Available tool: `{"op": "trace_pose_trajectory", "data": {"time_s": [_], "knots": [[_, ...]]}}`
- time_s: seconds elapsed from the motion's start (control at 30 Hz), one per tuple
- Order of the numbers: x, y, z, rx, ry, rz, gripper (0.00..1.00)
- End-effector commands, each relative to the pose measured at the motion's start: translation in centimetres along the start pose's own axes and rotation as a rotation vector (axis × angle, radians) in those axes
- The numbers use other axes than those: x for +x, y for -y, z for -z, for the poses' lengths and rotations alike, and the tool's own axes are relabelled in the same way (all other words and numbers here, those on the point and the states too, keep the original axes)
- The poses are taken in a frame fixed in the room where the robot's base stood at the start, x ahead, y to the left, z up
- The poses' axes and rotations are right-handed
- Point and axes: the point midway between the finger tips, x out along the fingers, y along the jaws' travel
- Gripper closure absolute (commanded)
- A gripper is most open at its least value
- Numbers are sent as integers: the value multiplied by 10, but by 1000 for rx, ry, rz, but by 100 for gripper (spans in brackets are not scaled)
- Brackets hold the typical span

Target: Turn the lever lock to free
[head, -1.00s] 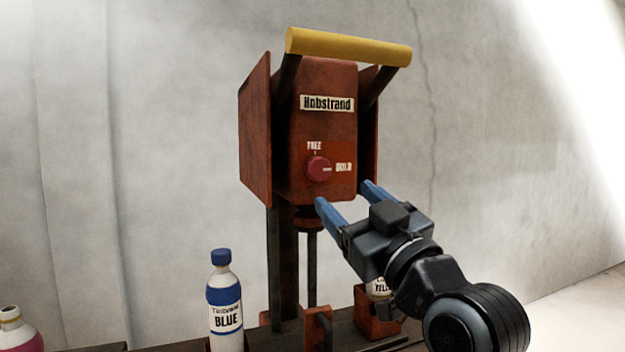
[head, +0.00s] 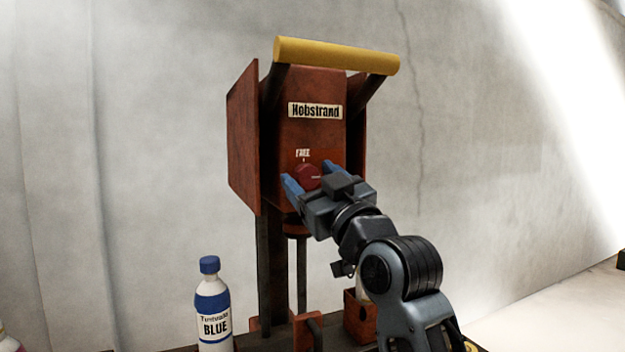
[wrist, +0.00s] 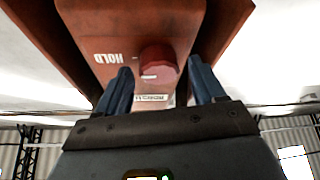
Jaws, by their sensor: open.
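The lever lock is a round red knob (head: 306,175) on the front of the rust-red Hobstrand machine head (head: 318,135). The FREE label (head: 302,153) shows above it; the HOLD label (wrist: 108,58) shows in the wrist view, upside down. The knob's pale mark points towards HOLD. My gripper (head: 309,174) is open, its two blue fingers either side of the knob in the head view. In the wrist view the knob (wrist: 158,66) appears between the fingers, with gaps on both sides. I cannot tell whether the fingertips reach its depth.
A yellow bar handle (head: 336,55) spans the top of the machine. A side plate (head: 242,138) stands out at its left. A blue-labelled bottle (head: 212,307) stands at the lower left. The pale wall behind is bare.

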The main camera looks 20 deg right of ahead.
Motion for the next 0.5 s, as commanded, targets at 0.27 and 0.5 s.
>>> {"op": "trace_pose_trajectory", "data": {"time_s": [0.27, 0.5], "knots": [[0, 0, 0, 0, 0, 0, 52], [0, 0, 0, 0, 0, 0, 75]]}}
